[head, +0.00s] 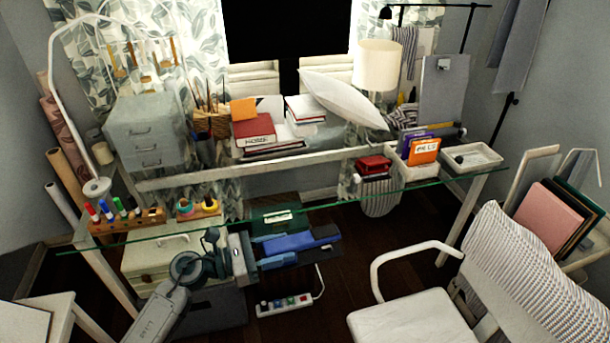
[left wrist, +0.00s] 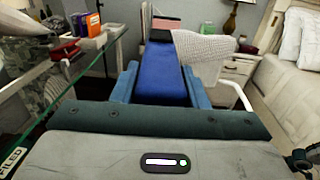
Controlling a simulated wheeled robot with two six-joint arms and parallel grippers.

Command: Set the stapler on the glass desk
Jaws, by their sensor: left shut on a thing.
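My left gripper (head: 305,250) comes in from the lower left, in front of the desk's front edge. It is shut on a blue stapler (head: 286,242), which points to the right in the head view. In the left wrist view the stapler (left wrist: 160,76) lies lengthwise between the two blue-grey fingers, its dark end away from me. The glass desk (head: 335,201) has a thin green front edge. The stapler shows in front of this edge, apart from the desktop as far as I can tell. My right gripper is not in view.
The desk holds a marker rack (head: 125,220), tape rolls (head: 198,206), stacked books (head: 254,132), a red item (head: 374,165), a file box (head: 418,152) and a white tray (head: 472,158). The front middle of the glass looks clear. A white chair (head: 415,318) stands right.

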